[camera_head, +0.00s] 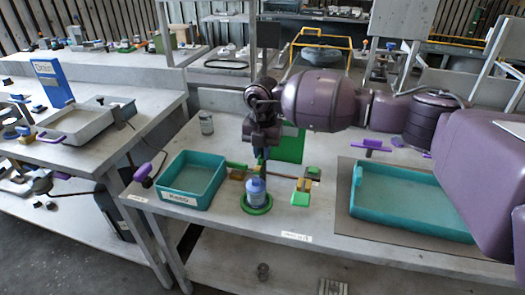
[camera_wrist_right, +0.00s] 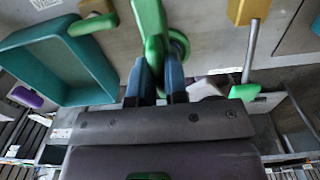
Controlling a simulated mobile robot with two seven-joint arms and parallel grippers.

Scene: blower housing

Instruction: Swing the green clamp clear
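The green clamp (camera_wrist_right: 150,30) is a long green bar that runs down from the top of the right wrist view. Its near end lies between the two blue fingers of my right gripper (camera_wrist_right: 158,75), which look closed on both its sides. The gripper and arm hide most of the clamp there. My left gripper is not in view.
A teal tray (camera_head: 167,198) stands left of the ring. A larger teal tray (camera_head: 400,228) lies on a dark mat at right. A yellow-and-green fixture with a rod (camera_head: 290,177) and a green block (camera_head: 300,199) stands right beside the ring. A green panel (camera_head: 291,146) is behind.

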